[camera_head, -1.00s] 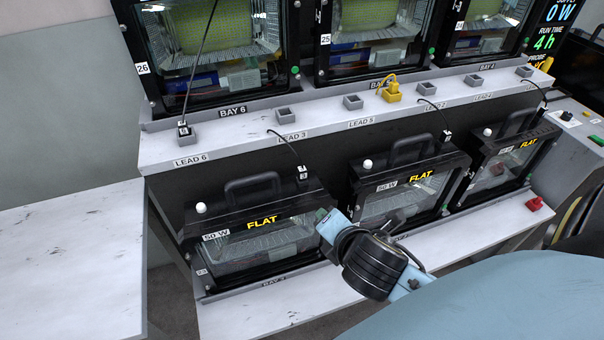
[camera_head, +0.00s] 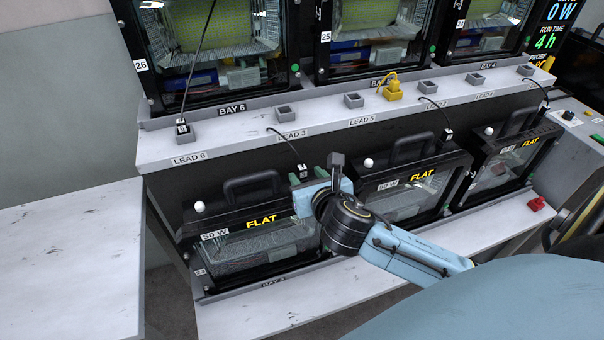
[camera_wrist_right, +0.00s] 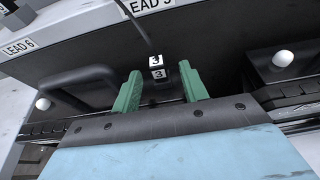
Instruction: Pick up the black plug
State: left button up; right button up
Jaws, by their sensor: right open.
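A black plug with a white "3" label (camera_head: 303,169) is on a thin black cable at the top right of the left lower housing. It also shows in the right wrist view (camera_wrist_right: 157,68). My right gripper (camera_head: 308,177) is open, its green fingertips close to this plug. In the right wrist view my right gripper (camera_wrist_right: 160,76) has one finger on either side of the plug as seen from there; I cannot tell whether they touch it. Another black plug (camera_head: 183,127) stands at LEAD 6, and one more (camera_head: 447,135) is on the middle lower housing. My left gripper is not in view.
A yellow plug (camera_head: 393,92) sits on the white shelf (camera_head: 235,140) among empty grey sockets. A red plug (camera_head: 536,204) lies on the lower ledge at right. Black handles (camera_head: 252,185) stand up from the lower housings. The white table (camera_head: 70,260) at left is clear.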

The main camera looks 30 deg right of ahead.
aim_at(304, 172)
jog(key=b+x, duration=0.1)
jog(key=x, duration=0.4)
jog(key=shift+w, duration=0.2)
grip_shut()
